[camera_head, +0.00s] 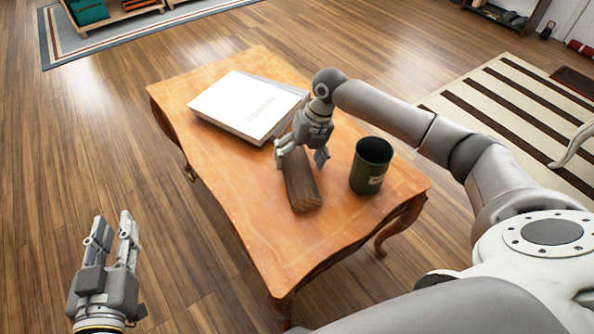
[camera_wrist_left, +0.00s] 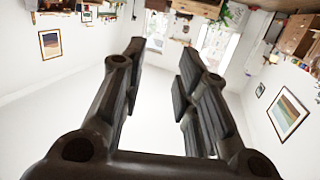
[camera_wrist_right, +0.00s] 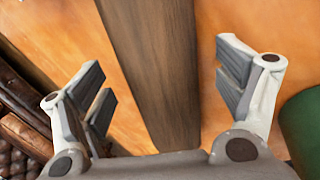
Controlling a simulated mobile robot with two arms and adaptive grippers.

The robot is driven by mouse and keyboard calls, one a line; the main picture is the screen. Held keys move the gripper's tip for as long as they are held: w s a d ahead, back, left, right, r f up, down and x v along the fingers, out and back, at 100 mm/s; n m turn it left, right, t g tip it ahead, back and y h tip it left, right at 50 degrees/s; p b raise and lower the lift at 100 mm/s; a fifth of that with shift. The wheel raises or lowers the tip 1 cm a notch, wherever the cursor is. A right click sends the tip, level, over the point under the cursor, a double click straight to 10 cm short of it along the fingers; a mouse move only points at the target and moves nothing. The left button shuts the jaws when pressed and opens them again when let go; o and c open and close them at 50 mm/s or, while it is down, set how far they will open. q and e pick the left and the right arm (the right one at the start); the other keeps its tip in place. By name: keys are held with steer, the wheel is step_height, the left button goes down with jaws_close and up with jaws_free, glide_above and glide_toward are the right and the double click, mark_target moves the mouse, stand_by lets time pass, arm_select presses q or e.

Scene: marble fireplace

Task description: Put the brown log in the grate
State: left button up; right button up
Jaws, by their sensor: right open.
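The brown log (camera_head: 302,187) is a squared dark wooden block lying on the orange-brown wooden table (camera_head: 245,215). In the right wrist view the log (camera_wrist_right: 155,70) runs between my fingers. My right gripper (camera_head: 303,157) is open just above the log, one finger on each side. In the right wrist view orange table shows between the log and each finger of the right gripper (camera_wrist_right: 168,90). My left gripper (camera_head: 112,232) is open and empty, in front of the table's left side. The left wrist view shows only walls and room between its fingers (camera_wrist_left: 158,75). The grate is not in view.
A dark green cup (camera_head: 371,166) stands right of the log, close to my right gripper. A thick white book (camera_head: 248,104) lies behind and left. The table's front part is bare. Wooden floor (camera_head: 80,130) is open to the left; a striped rug (camera_head: 500,95) lies right.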

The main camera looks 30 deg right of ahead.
steer(key=shift+a+f, duration=0.15)
steer(key=shift+f, duration=0.35)
steer(key=c, duration=1.4)
steer(key=shift+w+r, duration=0.1)
steer(key=shift+c, duration=0.8)
steer(key=shift+r, duration=0.15)
